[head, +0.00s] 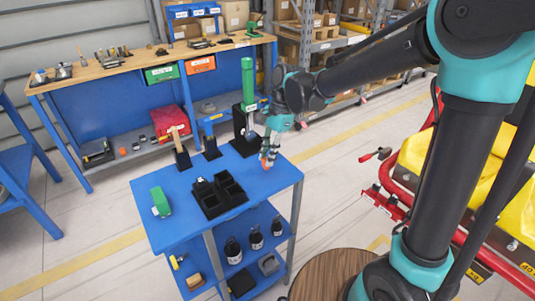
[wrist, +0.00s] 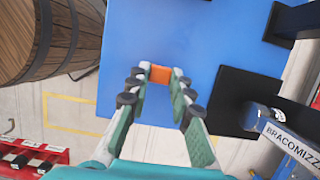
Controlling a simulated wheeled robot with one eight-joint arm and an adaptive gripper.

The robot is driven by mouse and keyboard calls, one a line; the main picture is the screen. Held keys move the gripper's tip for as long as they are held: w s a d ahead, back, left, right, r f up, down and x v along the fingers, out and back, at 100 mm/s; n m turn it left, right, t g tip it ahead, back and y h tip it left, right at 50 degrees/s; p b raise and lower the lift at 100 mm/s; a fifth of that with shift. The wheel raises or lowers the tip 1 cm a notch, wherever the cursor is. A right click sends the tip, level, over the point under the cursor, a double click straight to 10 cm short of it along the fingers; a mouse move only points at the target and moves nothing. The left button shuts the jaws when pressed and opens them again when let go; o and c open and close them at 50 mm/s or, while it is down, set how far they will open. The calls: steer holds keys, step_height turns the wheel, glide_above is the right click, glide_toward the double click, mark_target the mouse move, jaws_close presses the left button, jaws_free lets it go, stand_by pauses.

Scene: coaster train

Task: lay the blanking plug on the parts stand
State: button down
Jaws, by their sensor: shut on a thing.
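A small orange piece, which I take for the blanking plug (wrist: 160,74), is between my fingertips in the wrist view. It also shows as an orange spot at the fingertips in the head view (head: 266,166). My gripper (head: 268,158) is shut on it and points down over the right part of a blue stand. In the wrist view my gripper (wrist: 158,80) has the blue top behind the plug. This blue stand (head: 185,215), which I take for the parts stand, has a flat top and lower shelves. I cannot tell whether the plug touches the top.
On the blue top are a black divided tray (head: 220,197), a green block (head: 160,201), a hammer in a holder (head: 180,148) and a tall green tool on a black base (head: 246,110). A round wooden barrel (head: 332,277) stands in front. Bare blue top lies around the tray.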

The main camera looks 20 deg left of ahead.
steer(key=shift+f, duration=0.4)
stand_by(0.4)
steer(key=c, duration=1.3)
jaws_free()
steer(key=v, duration=1.2)
steer(key=d+f+n+t, duration=0.2)
steer(key=d+f, duration=0.3)
steer(key=d, duration=0.4)
steer(key=d+f+n+t, duration=0.15)
steer(key=d+f, duration=0.25)
steer(key=d, duration=0.5)
steer(key=s+d+f+n+t, duration=0.1)
steer(key=s+d+f, duration=0.1)
steer(key=d, duration=0.3)
steer(key=s+d+f+n+t+h, duration=0.1)
steer(key=s+d+f+n, duration=0.1)
steer(key=s+d+f, duration=0.1)
steer(key=s+d+f+n+t+h, duration=0.1)
steer(key=s+d+f, duration=0.1)
steer(key=d+f, duration=0.3)
steer(key=shift+s+d+f+n, duration=0.1)
steer(key=shift+s+d+n, duration=0.05)
steer(key=shift+d, duration=0.6)
steer(key=shift+s+d+n, duration=0.1)
steer(key=shift+s+d, duration=0.05)
steer(key=shift+d, duration=0.6)
